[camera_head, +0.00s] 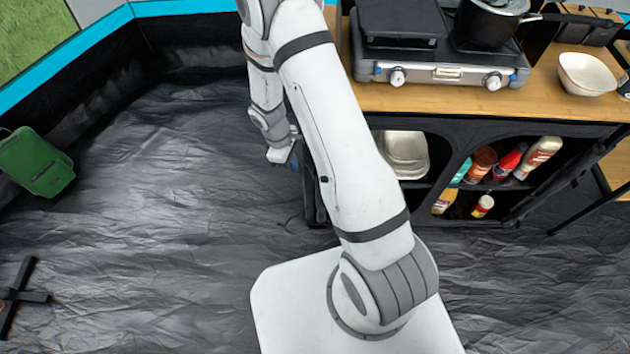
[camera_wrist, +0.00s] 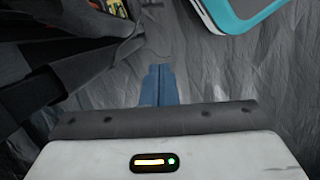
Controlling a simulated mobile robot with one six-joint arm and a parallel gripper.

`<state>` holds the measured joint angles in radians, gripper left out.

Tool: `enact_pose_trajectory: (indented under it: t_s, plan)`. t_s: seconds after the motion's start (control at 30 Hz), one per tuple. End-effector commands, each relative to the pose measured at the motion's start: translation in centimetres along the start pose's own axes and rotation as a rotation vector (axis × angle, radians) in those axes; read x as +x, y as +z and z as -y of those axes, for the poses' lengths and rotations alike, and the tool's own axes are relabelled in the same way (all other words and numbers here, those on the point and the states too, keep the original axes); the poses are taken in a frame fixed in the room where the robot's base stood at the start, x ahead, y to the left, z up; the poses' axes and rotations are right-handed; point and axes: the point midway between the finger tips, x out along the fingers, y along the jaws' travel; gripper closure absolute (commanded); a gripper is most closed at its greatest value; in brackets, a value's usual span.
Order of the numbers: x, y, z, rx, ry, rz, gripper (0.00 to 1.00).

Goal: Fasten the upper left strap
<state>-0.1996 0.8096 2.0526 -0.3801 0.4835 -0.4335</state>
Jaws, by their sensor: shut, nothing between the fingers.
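My gripper (camera_head: 293,162) hangs low beside the left end of the kitchen stand (camera_head: 478,105) in the head view, partly hidden behind my arm. In the wrist view its two blue fingers (camera_wrist: 157,84) are pressed together with nothing between them. Dark straps or fabric bands (camera_wrist: 62,82) cross the left side of the wrist view, to the left of the fingertips and apart from them. I cannot tell which of them is the upper left strap, or whether any is fastened. My arm hides part of the stand's left side in the head view.
A stove (camera_head: 440,72) with a pot (camera_head: 487,25) and a white bowl (camera_head: 586,74) sit on the stand's wooden top. Bottles (camera_head: 508,160) fill its shelves. A green container (camera_head: 36,162) stands far left. A teal-edged object (camera_wrist: 240,12) shows upper right. Dark crumpled floor lies open at left.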

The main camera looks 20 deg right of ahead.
Motion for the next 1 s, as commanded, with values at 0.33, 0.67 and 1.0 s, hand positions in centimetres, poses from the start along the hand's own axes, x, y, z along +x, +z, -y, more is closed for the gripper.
enact_pose_trajectory:
  t_s: [0.33,0.67,1.0]
  plan:
    - [6.6,0.1,0.1,0.0,-0.005,0.004,1.0]
    - [10.1,2.7,0.1,0.003,-0.002,0.001,1.0]
    - [10.4,3.9,0.1,0.002,-0.001,-0.001,1.0]
